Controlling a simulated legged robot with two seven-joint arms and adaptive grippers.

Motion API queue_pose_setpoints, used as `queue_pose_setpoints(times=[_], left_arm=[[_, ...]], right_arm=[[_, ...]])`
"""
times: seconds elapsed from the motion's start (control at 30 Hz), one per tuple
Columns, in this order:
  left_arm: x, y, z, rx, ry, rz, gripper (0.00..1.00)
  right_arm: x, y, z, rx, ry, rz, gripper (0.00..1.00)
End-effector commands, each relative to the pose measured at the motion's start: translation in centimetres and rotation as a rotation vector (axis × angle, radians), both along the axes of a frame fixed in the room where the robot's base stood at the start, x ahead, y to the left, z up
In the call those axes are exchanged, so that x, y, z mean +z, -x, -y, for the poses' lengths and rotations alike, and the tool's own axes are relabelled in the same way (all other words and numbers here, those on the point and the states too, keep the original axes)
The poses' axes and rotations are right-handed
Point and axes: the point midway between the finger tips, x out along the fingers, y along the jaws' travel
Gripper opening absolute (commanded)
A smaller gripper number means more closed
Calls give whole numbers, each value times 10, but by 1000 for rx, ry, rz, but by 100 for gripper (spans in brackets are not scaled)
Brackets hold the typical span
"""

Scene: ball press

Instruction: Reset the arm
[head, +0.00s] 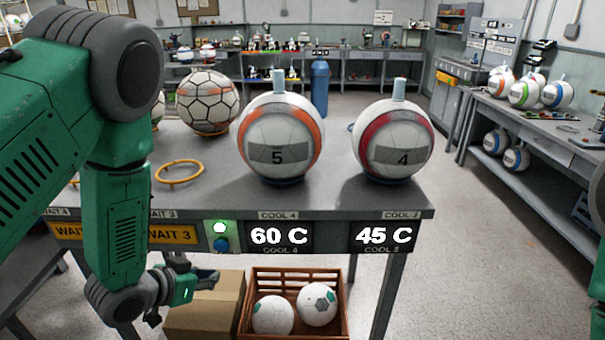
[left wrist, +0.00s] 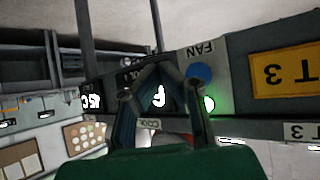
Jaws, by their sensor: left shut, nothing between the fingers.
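My left arm comes in from the left of the head view and hangs in front of the table (head: 330,200). Its gripper (head: 205,277) is shut and empty, low before the table front, near the cardboard box. In the left wrist view the fingers (left wrist: 158,72) point toward the table front. The blue button (head: 221,245) sits on the front panel under a lit green lamp (head: 219,228), above and right of the gripper in the head view. The wrist view shows the button (left wrist: 199,74) beside the word FAN. The gripper looks apart from it. My right gripper is out of view.
A black-lined ball (head: 207,101) and an orange ring (head: 179,171) are farther left. A cardboard box (head: 205,308) and a crate (head: 342,273) stand below.

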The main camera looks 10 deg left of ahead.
Motion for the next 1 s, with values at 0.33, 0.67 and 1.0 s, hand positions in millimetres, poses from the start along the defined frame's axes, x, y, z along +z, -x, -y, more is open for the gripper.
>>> queue_pose_setpoints(times=[0.33, 0.67, 1.0], left_arm=[[-97, 119, 11, 136, -88, -423, 0], [-138, 260, 27, 221, -168, -855, 0], [-139, 269, 28, 225, -174, -884, 0]], right_arm=[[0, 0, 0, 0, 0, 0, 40], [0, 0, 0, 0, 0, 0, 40], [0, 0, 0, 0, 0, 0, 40]])
